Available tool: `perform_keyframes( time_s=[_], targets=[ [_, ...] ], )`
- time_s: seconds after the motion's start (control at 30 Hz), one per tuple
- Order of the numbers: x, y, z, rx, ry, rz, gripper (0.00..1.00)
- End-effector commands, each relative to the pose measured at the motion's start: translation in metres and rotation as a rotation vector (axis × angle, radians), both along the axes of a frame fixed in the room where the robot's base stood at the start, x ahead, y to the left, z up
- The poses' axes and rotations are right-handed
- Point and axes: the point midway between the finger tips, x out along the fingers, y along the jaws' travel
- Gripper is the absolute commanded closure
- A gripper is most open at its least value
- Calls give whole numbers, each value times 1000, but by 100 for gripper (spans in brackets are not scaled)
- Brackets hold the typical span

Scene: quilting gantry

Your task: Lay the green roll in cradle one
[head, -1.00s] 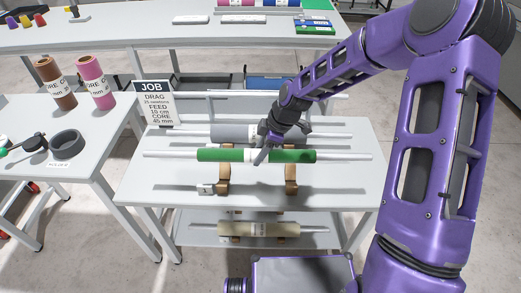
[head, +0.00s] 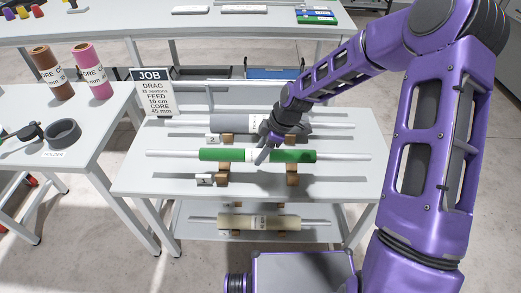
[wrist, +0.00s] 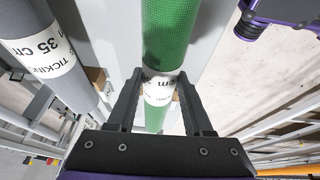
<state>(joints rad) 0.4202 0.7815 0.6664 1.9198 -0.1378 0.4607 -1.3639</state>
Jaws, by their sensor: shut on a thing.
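The green roll (head: 222,155) lies level on a pale rod that sticks out at both ends. My gripper (head: 263,153) is shut on its white label band, about mid-length. In the wrist view, the fingers (wrist: 160,88) stand on either side of the green roll (wrist: 172,35) at the label. The front wooden cradle (head: 292,176) has two supports under the roll, with a small white tag (head: 204,179) at its left. I cannot tell whether the rod touches the supports. The tag's number is too small to read.
A grey roll (head: 205,124) lies on another cradle just behind; it also shows in the wrist view (wrist: 40,45). A cream roll (head: 250,222) lies on the lower shelf. A JOB sign (head: 153,92) stands at the back left. The table front (head: 250,190) is clear.

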Motion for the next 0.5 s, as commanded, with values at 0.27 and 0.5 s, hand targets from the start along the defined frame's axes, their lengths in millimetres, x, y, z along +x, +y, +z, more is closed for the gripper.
perform_keyframes(
  time_s=[0.27, 0.5],
  targets=[
    [0, 0, -21, 0, -1, 1, 100],
    [0, 1, -35, 1, -1, 0, 100]
  ],
)
